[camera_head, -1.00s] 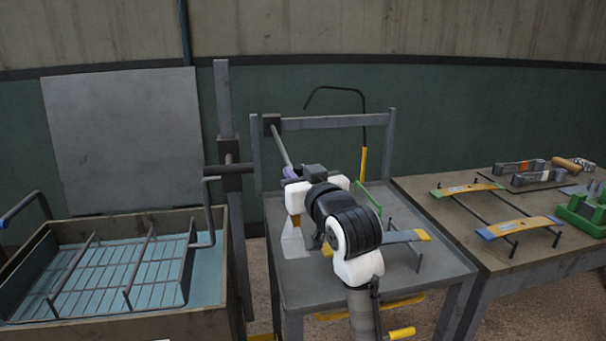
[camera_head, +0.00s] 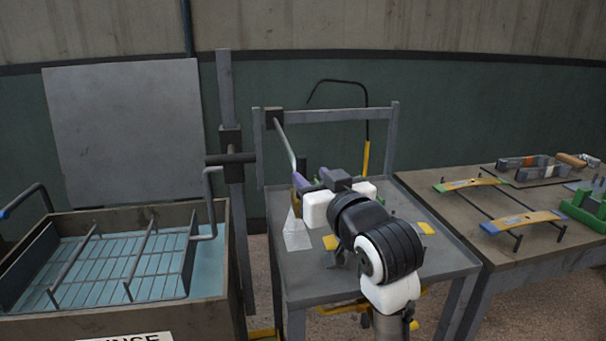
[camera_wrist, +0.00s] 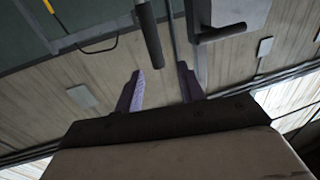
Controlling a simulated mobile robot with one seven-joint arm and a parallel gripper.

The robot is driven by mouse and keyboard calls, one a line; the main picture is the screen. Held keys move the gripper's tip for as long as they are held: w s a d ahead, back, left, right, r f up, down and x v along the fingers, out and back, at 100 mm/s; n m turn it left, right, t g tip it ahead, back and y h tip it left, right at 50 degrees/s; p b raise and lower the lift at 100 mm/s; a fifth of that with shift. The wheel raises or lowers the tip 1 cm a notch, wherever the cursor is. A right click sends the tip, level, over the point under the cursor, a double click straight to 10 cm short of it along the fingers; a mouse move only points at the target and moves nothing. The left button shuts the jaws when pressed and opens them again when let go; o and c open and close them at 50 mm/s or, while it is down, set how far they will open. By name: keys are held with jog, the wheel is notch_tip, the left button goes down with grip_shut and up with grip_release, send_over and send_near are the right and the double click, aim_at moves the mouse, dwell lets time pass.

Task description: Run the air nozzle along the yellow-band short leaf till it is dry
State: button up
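The yellow-band short leaf lies across the small grey table, mostly hidden behind my arm. Its yellow ends show left (camera_head: 330,242) and right (camera_head: 426,228) of the arm. A grey rod (camera_head: 286,143), which looks like the air nozzle's lance, slopes down from a black block on the frame to just behind my gripper (camera_head: 300,184). My gripper's purple fingers also show in the wrist view (camera_wrist: 160,86), apart with nothing visible between them. I cannot tell whether they touch the rod. A pale wedge shape (camera_head: 296,234) shows below the gripper.
A rinse tank (camera_head: 120,325) with a wire rack stands left, beside a grey post (camera_head: 226,95). A thin black hose (camera_head: 366,110) curves behind the small table (camera_head: 455,258). The right bench (camera_head: 480,235) holds a blue-and-yellow leaf (camera_head: 520,222), a green-and-yellow leaf (camera_head: 470,184) and tools.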

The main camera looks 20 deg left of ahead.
jog(key=v, duration=0.6)
jog(key=shift+s+b, duration=0.2)
jog(key=shift+b, duration=0.15)
jog(key=shift+r, duration=0.1)
